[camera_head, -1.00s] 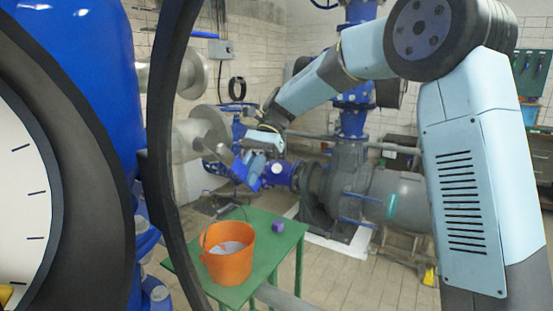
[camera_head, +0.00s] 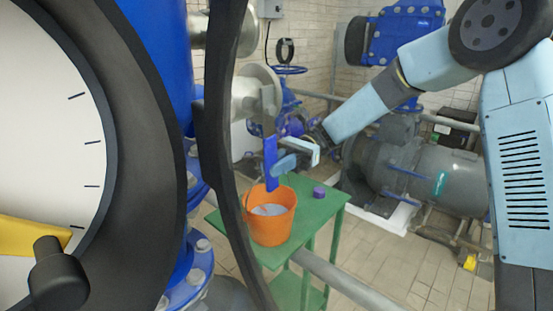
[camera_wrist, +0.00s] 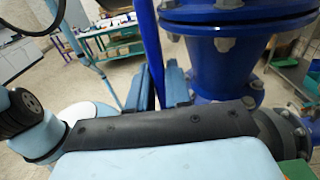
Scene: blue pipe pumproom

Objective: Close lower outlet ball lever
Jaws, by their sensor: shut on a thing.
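A long blue lever (camera_head: 270,158) stands nearly upright in the head view, above the orange bucket. My gripper (camera_head: 278,165) reaches it from the right and is shut on it. In the wrist view the blue lever (camera_wrist: 151,45) runs up between my two fingers (camera_wrist: 160,85). The lever's pivot and the valve body it belongs to are hidden or not clear in either view.
An orange bucket (camera_head: 270,222) and a small purple object (camera_head: 319,192) stand on a green table (camera_head: 325,215) below my gripper. A large gauge (camera_head: 45,150) and its dark rim block the left. A blue flange (camera_wrist: 235,25) is close right of the lever.

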